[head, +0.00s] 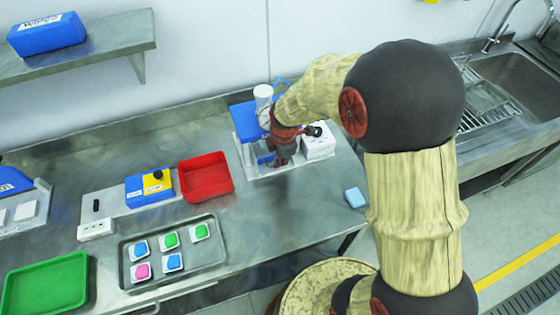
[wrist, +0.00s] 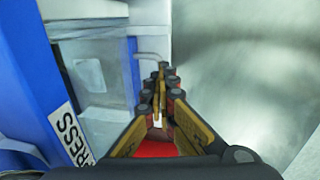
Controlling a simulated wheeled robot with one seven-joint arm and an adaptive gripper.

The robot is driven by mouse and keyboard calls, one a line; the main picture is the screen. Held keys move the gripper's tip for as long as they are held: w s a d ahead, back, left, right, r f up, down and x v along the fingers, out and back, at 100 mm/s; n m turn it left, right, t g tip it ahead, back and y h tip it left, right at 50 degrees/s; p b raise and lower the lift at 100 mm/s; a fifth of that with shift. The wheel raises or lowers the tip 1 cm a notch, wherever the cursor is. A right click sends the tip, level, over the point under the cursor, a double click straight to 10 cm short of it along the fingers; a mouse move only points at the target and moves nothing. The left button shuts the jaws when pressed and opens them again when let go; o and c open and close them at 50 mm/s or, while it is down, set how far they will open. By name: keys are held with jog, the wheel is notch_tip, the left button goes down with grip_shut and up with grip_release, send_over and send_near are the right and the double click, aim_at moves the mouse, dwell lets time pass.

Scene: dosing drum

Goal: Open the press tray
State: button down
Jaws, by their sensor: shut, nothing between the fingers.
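The press (head: 245,118) is a blue and white machine at the back of the steel bench, partly hidden behind my arm in the head view. In the wrist view its blue frame with a "PRESS" label (wrist: 70,132) fills the left side. Within the frame is a pale grey, blue-edged part (wrist: 92,75), which may be the tray. A thin grey bar like a handle (wrist: 150,57) sticks out from it, close to my fingertips. My gripper (wrist: 161,80) is shut and empty. In the head view my gripper (head: 282,158) points down at the press; contact cannot be told.
A white box (head: 318,143) stands right of the press. A red bin (head: 206,178) and a blue-yellow device (head: 150,187) stand to the left. A metal tray (head: 205,262) with several coloured pieces is nearer. A blue block (head: 355,197) lies near the bench's right edge.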

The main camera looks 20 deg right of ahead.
jog(key=c, duration=2.3)
grip_release()
jog(key=shift+s+f, duration=0.15)
jog(key=shift+f, duration=0.05)
jog(key=o, duration=0.3)
jog(key=shift+o, duration=0.2)
jog(key=shift+r, duration=0.25)
notch_tip(320, 180, up, 11)
jog(key=s, duration=0.2)
jog(key=shift+r, duration=0.2)
